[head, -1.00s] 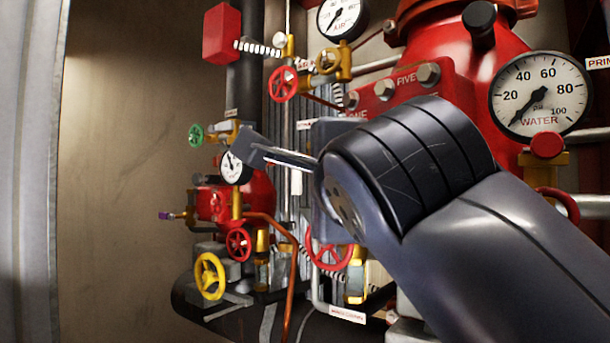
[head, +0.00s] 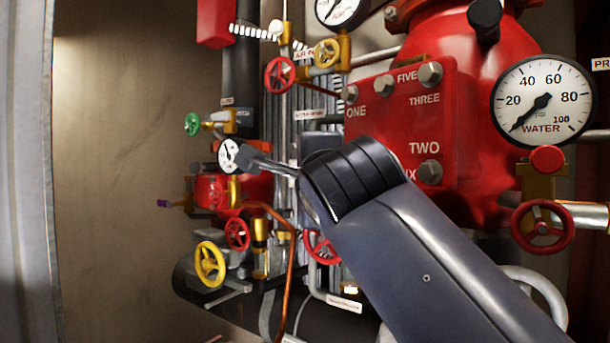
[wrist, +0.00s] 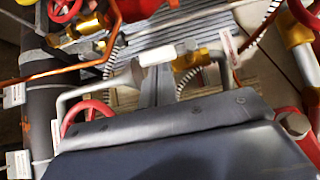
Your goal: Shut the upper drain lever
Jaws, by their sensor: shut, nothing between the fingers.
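My gripper (head: 246,157) is shut and empty in the head view. Its tip is in front of the lower left pipework, beside a small white-faced gauge (head: 229,155). In the wrist view, the grey fingers (wrist: 156,88) point up the picture toward a white cylindrical piece (wrist: 157,53) and a bent grey tube (wrist: 88,91); contact cannot be told. I cannot clearly make out the upper drain lever. A small purple-ended handle (head: 164,203) sticks out at the far left, but its label is not readable. My arm hides part of the pipework behind it.
Red handwheels (head: 237,234), a yellow handwheel (head: 209,264) and a green one (head: 192,124) crowd the pipework. A copper pipe (head: 291,270) runs down below my gripper. A red bolted plate (head: 395,120) and the water gauge (head: 543,100) are to the right. Space by the left wall is free.

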